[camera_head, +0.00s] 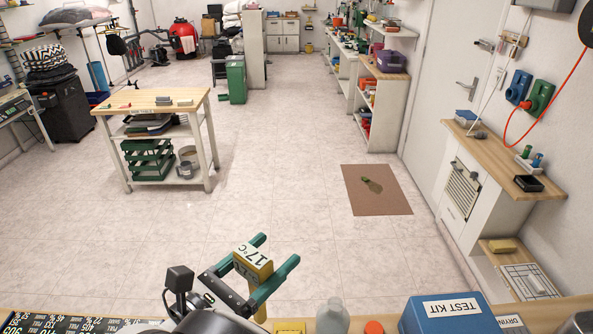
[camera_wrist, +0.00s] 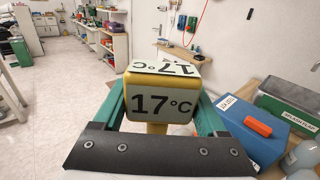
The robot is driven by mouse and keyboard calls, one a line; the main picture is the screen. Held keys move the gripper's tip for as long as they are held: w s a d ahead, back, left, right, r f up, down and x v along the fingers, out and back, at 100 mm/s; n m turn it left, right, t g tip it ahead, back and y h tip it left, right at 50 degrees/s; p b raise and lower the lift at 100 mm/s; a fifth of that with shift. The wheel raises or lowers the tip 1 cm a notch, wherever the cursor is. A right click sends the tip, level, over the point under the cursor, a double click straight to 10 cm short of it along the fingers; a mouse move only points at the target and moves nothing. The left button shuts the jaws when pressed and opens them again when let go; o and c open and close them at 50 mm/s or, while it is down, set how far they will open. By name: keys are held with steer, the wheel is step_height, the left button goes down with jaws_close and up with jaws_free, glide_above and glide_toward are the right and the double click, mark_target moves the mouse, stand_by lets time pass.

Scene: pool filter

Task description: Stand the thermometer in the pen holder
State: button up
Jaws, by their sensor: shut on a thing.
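The thermometer (camera_head: 252,262) has a yellow block head with white faces reading 17°C. My gripper (camera_head: 279,248) is shut on it, with one green finger on each side. In the wrist view the thermometer (camera_wrist: 160,104) fills the space between the fingers, its head upright and facing the camera. A yellow stem runs down below the head and passes behind my dark gripper plate. The thermometer is held up above the near bench edge, over the floor side. I cannot make out a pen holder for sure in either view.
The near bench holds a blue TEST KIT case (camera_head: 446,314), a clear bottle (camera_head: 332,317) and an orange cap (camera_head: 374,327). A side table (camera_head: 152,100) stands at left and a wooden-topped cabinet (camera_head: 500,160) at right. The tiled floor between is open, with a brown mat (camera_head: 393,198).

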steer(key=s+a+f+n+t+y, duration=0.2)
steer(key=s+a+f+y, duration=0.1)
steer(key=s+a+f, duration=0.7)
steer(key=shift+s+a+f+n, duration=0.3)
steer(key=shift+s+a+f, duration=0.05)
steer(key=shift+s+f, duration=0.65)
steer(key=shift+f, duration=2.25)
steer(key=o, duration=1.3)
step_height(320, 180, up, 9)
stand_by(0.4)
